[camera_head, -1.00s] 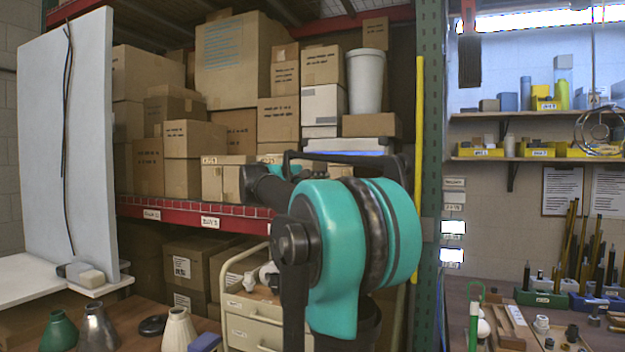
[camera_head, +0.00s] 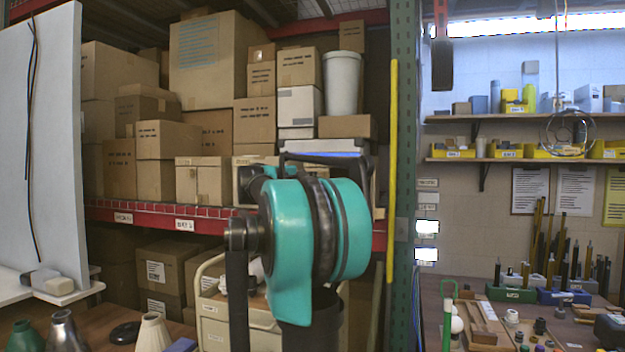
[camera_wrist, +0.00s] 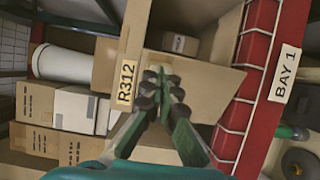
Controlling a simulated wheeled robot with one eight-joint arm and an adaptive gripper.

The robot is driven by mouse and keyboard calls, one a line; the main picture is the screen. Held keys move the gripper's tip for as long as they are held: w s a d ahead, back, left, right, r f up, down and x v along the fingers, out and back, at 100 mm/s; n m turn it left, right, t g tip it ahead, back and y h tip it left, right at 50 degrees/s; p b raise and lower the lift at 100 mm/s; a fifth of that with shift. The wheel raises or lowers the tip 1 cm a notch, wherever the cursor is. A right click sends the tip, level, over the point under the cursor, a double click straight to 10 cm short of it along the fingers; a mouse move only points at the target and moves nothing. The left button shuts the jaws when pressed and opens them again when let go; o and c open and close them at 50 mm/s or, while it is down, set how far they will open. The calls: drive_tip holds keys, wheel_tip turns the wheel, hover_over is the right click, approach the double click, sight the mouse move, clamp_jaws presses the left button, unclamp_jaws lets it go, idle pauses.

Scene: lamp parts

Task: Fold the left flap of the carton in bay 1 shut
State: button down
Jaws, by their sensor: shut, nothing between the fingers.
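A small labelled box shows in that opening. I cannot tell which flap it is. My gripper (camera_wrist: 162,82) is shut and empty, its fingertips overlapping the opening and panel edge in the picture; touch cannot be told. In the head view, my arm hides the gripper and most of this carton.
The red shelf beam (camera_head: 135,217) with its wire deck runs under the cartons. Stacked boxes (camera_head: 215,60) and a white bin (camera_head: 342,82) stand above and behind. A green upright (camera_head: 404,150) and yellow pole (camera_head: 392,170) stand right of my arm. A drawer cart (camera_head: 215,325) is below.

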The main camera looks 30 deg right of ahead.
drive_tip(key=shift+s+d+n+t+y, duration=0.15)
drive_tip(key=shift+d+n+t+y, duration=0.2)
drive_tip(key=shift+d+n+t, duration=0.35)
drive_tip(key=shift+s+d+n+t+y, duration=0.15)
drive_tip(key=shift+d+n+t+y, duration=0.35)
drive_tip(key=shift+t, duration=0.4)
drive_tip(key=d, duration=0.3)
drive_tip(key=shift+w, duration=0.2)
